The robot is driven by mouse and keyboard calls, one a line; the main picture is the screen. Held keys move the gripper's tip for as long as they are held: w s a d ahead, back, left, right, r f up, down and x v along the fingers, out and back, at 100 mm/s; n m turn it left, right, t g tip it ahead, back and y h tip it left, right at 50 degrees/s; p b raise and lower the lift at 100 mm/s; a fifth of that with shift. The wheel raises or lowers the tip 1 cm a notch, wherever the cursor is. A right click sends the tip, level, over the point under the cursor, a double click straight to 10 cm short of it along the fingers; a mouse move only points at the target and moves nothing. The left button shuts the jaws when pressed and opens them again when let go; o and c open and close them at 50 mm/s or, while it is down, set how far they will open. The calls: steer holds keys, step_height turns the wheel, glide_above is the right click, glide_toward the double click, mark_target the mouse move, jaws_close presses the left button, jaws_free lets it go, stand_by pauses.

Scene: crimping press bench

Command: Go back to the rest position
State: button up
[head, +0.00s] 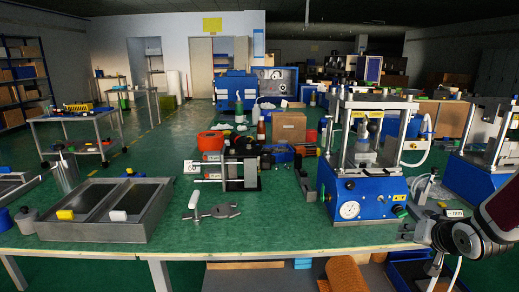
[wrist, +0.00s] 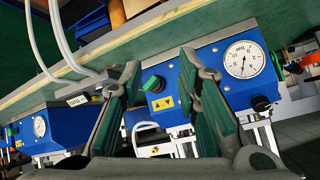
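My gripper (wrist: 160,65) is open in the wrist view, with its two green-padded fingers spread apart and nothing between them. In the head view my gripper (head: 410,232) is at the right, by the front edge of the green bench (head: 275,225), and my arm enters from the right edge. The blue crimping press (head: 362,195) with its round gauge stands on the bench just left of my gripper. The wrist view is strongly tilted and shows a blue press body with a gauge (wrist: 242,60) beyond the fingers.
A grey two-compartment tray (head: 155,220) lies at the left of the bench. A dark clamp device (head: 240,167) and a cardboard box (head: 288,127) stand behind. A second blue press (head: 485,170) is at the right. Bare bench shows between pliers and press.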

steer(key=s+a+r+n+g+h, duration=0.1)
steer(key=s+a+r+g, duration=0.1)
steer(key=s+a+r, duration=0.4)
steer(key=s+a+r+n+g+h, duration=0.1)
steer(key=s+a+r+g, duration=0.25)
steer(key=s, duration=0.45)
steer(key=s+a+r+n+g+y, duration=0.1)
steer(key=s+a+r+n+y, duration=0.1)
steer(key=s+a, duration=0.65)
steer(key=s+a+r+n+g+y, duration=0.1)
steer(key=s+a+r+g, duration=0.15)
steer(key=s, duration=1.05)
step_height(320, 180, up, 15)
steer(key=t+p, duration=0.3)
steer(key=p, duration=1.1)
steer(key=shift+s+a, duration=0.35)
